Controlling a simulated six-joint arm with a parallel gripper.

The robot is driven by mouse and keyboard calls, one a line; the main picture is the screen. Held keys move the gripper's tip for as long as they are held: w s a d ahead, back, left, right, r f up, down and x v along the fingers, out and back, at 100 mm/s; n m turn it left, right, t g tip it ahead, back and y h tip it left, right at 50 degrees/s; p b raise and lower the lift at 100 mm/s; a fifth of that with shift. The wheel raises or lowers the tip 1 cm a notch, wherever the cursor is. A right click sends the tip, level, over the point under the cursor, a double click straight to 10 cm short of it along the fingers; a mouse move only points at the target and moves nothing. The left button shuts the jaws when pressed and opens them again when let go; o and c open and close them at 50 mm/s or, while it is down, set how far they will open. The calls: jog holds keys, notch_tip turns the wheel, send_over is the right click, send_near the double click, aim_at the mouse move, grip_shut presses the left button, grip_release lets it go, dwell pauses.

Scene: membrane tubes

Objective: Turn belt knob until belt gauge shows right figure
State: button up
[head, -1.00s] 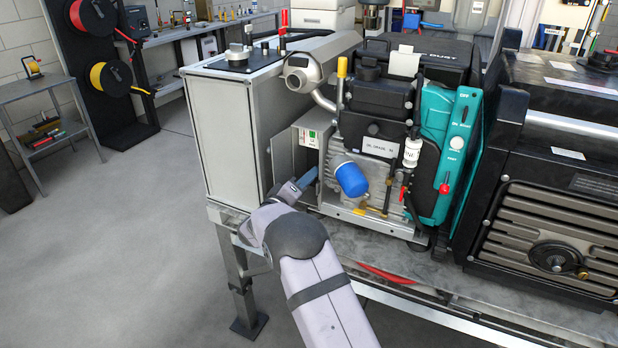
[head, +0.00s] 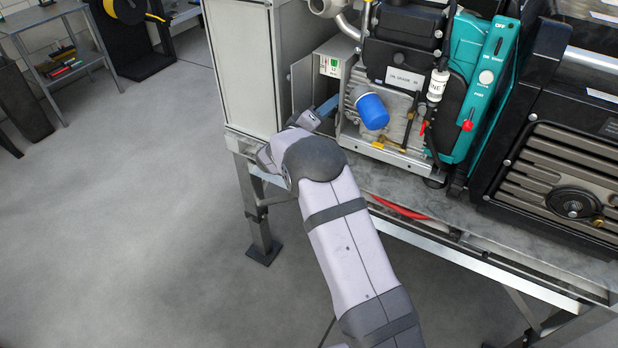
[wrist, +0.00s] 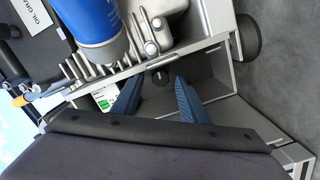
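My gripper (wrist: 155,90) shows in the wrist view with its two blue fingers apart. A small dark knob (wrist: 160,78), possibly the belt knob, lies between and just beyond the fingertips. I cannot tell whether the fingers touch it. In the head view my gripper (head: 326,107) reaches into the open bay between the grey cabinet and the engine, and the knob is hidden. A white panel with a green-and-white label (head: 331,64), possibly the belt gauge, sits above the fingers. It also shows in the wrist view (wrist: 105,99), at the left finger. Its figure is too small to read.
A blue filter (head: 370,111) sticks out of the engine right of my gripper. The grey cabinet (head: 240,70) stands to the left. An open metal door (head: 301,84) borders the bay. A black round part (wrist: 247,38) sits at the right in the wrist view.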

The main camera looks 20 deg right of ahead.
jog(key=s+a+n+g+y+p, duration=0.2)
jog(key=s+a+y+p, duration=0.4)
jog(key=s+a+y, duration=0.8)
jog(key=s+a+m+g+p, duration=0.1)
jog(key=s+g+p, duration=0.3)
jog(key=s, duration=1.3)
jog(key=shift+f+m+g+y, duration=0.3)
jog(key=shift+m+g+y, duration=0.1)
jog(key=shift+g, duration=0.4)
jog(key=shift+a, duration=0.1)
